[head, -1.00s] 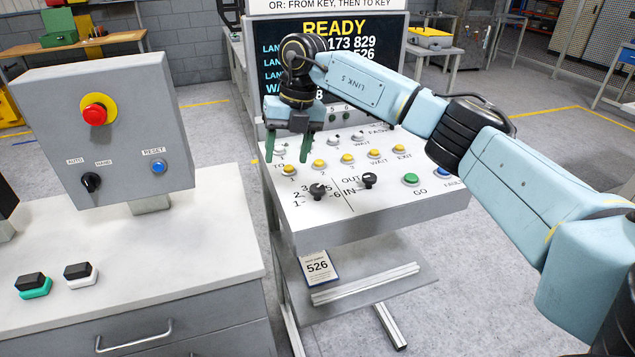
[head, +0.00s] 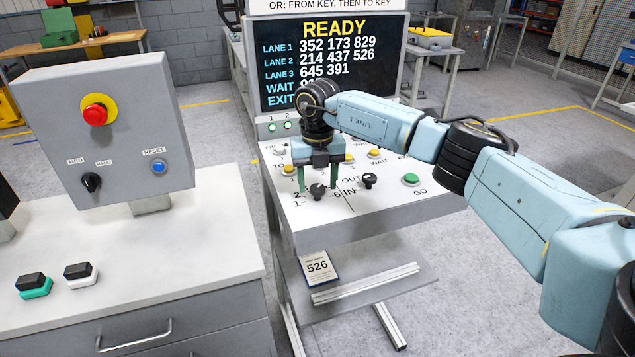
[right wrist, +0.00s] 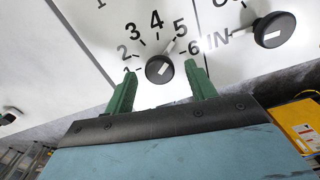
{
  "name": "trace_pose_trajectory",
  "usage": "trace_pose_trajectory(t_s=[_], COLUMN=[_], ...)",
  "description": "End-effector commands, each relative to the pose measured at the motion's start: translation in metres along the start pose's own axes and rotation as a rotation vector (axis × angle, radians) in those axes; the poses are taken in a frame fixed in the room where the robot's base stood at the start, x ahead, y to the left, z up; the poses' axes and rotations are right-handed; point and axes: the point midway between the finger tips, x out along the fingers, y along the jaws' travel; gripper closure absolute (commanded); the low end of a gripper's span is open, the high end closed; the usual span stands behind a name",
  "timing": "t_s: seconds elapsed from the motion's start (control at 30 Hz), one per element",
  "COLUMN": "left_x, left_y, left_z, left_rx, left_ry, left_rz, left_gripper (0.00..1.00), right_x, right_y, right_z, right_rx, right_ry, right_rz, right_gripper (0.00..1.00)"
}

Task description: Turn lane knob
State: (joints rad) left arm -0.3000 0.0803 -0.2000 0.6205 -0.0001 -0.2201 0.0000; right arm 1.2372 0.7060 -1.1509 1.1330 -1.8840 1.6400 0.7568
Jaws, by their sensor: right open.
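The lane knob (head: 317,190) is a black round knob with a white pointer on the white sloped control panel. In the right wrist view the knob (right wrist: 159,70) sits inside an arc of numbers from 1 to 6, its pointer towards the 5. My right gripper (head: 319,183) points down over the panel with its green fingers apart. In the right wrist view the knob shows between the fingertips of the right gripper (right wrist: 160,75), with gaps on both sides; I cannot tell their height above the panel. My left gripper is out of view.
A second black knob (head: 369,180), labelled IN and OUT, stands right of the lane knob. A green GO button (head: 411,180) and several yellow buttons are close by. The screen (head: 330,50) behind reads READY. A card (head: 317,267) reading 526 lies on the shelf below.

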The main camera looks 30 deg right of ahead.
Motion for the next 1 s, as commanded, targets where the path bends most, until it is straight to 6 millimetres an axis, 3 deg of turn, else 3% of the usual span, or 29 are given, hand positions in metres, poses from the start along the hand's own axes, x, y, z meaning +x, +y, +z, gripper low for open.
trace_pose_trajectory(t_s=[0.4,0.73,1.0], left_x=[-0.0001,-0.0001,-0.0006], left_y=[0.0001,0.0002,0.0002], left_z=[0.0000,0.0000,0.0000], left_rx=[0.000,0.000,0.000], left_ry=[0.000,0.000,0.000], left_rz=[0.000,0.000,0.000], left_gripper=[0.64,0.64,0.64], right_x=[0.0088,0.0084,0.0080], right_y=[0.0004,0.0004,0.0003], right_z=[0.0000,0.0000,0.0001], right_rx=[-0.001,-0.001,-0.024], right_ry=[-0.001,-0.001,-0.001], right_rz=[0.001,0.002,0.002], right_gripper=[0.44,0.87,0.89])
